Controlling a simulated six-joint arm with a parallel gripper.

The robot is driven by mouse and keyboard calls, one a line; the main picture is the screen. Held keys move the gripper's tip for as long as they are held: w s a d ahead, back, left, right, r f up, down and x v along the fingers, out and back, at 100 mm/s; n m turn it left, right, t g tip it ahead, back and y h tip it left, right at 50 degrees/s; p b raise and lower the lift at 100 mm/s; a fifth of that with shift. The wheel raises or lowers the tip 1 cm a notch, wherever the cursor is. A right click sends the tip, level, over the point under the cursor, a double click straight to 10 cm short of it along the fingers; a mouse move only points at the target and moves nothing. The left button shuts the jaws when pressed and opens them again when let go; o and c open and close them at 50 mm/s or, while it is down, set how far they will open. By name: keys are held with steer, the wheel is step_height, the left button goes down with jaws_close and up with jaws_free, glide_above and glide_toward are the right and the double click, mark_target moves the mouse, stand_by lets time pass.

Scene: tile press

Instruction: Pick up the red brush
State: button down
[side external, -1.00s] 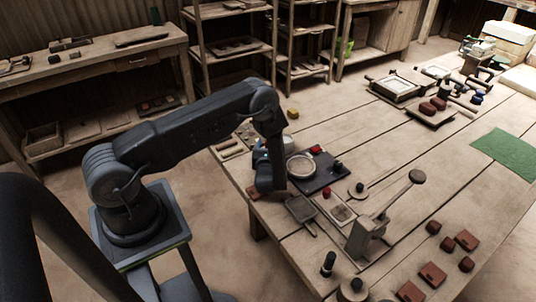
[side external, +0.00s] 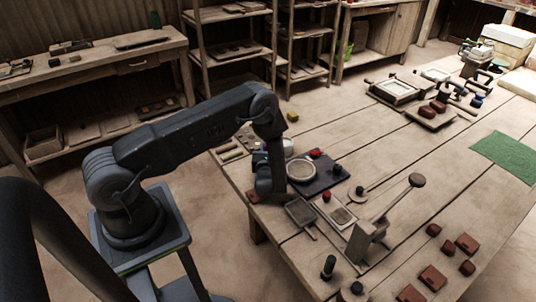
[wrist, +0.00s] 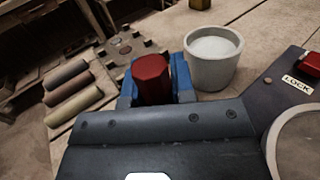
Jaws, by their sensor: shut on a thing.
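The red brush shows in the wrist view as a red six-sided end (wrist: 151,80) standing up between the blue jaws. My gripper (wrist: 157,92) is shut on it. The brush's lower part is hidden by the jaws and the dark gripper body. In the side external view my gripper (side external: 262,168) is low at the table's near left edge, left of the dark board; the brush cannot be made out there.
A pale cup (wrist: 213,58) with white contents stands close right of the jaws. Rolled cylinders (wrist: 68,87) lie to the left. The dark board (side external: 322,180) with a round ring is at the right. A lever press (side external: 368,240) stands further along the table.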

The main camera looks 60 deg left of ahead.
steer(key=shift+r, duration=0.15)
step_height(320, 180, up, 4)
steer(key=shift+r, duration=0.1)
steer(key=s+a+r, duration=0.6)
steer(key=s+a, duration=0.1)
steer(key=s, duration=0.2)
steer(key=w+d+f+m+g+h, duration=0.1)
steer(key=w+d, duration=0.2)
steer(key=d, duration=1.2)
steer(key=w+d+f+g+h, duration=0.15)
steer(key=w+d, duration=0.25)
steer(key=d, duration=1.1)
steer(key=shift+s+f, duration=0.15)
steer(key=shift+f, duration=2.45)
steer(key=shift+f+h, duration=0.25)
steer(key=shift+f, duration=0.5)
steer(key=shift+r, duration=0.1)
step_height(320, 180, up, 7)
